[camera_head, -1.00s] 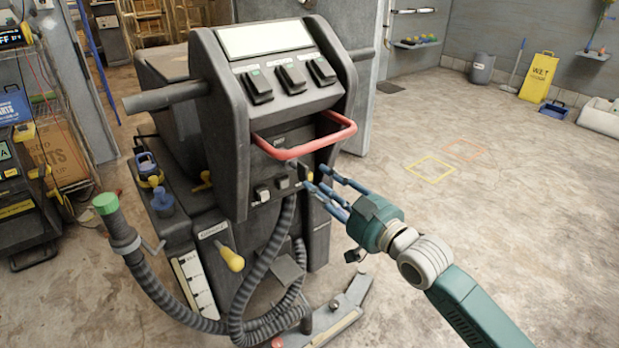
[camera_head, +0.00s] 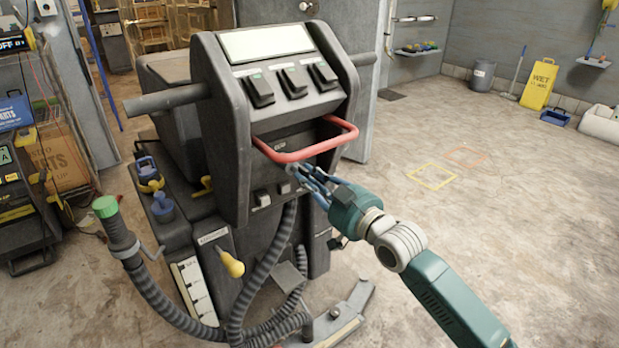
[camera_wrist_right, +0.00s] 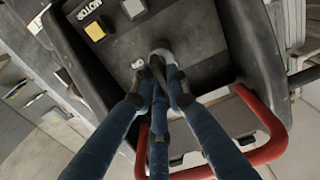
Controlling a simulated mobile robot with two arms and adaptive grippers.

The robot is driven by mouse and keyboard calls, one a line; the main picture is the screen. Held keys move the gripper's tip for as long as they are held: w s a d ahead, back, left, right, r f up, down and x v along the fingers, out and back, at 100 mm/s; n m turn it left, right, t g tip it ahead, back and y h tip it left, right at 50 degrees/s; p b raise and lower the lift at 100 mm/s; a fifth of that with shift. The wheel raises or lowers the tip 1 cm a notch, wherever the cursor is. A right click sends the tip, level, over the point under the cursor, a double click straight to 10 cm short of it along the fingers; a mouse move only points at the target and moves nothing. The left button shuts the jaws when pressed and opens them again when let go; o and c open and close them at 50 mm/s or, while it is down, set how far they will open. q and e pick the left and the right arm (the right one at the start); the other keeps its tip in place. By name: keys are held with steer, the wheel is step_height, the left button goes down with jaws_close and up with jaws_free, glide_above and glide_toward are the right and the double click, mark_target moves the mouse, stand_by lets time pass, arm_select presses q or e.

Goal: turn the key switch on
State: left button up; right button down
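The key switch is on the front panel (camera_head: 278,187) of the dark grey machine, and I cannot make it out clearly. My right gripper (camera_head: 298,170) is at this panel, just below the red handle (camera_head: 318,150). In the right wrist view its blue fingers (camera_wrist_right: 160,72) converge, with their tips drawn together at a grey rounded piece (camera_wrist_right: 163,54) against the panel. The tips hide what is between them, so I cannot tell if they grip a key. A small pale fitting (camera_wrist_right: 138,64) sits just left of the tips. My left gripper is not in view.
The red handle also shows close beside the fingers in the right wrist view (camera_wrist_right: 268,125). A yellow button (camera_wrist_right: 95,31) is by the MOTOR label. A black ribbed hose (camera_head: 280,240) hangs below the panel.

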arm_select(q)
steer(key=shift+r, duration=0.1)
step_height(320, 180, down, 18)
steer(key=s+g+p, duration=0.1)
steer(key=p, duration=0.6)
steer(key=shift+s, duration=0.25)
arm_select(e)
steer(key=shift+f+m, duration=0.2)
steer(key=shift+m, duration=4.35)
steer(key=shift+f+m, duration=0.2)
steer(key=shift+m, duration=4.35)
steer(key=c, duration=1.7)
jaws_free()
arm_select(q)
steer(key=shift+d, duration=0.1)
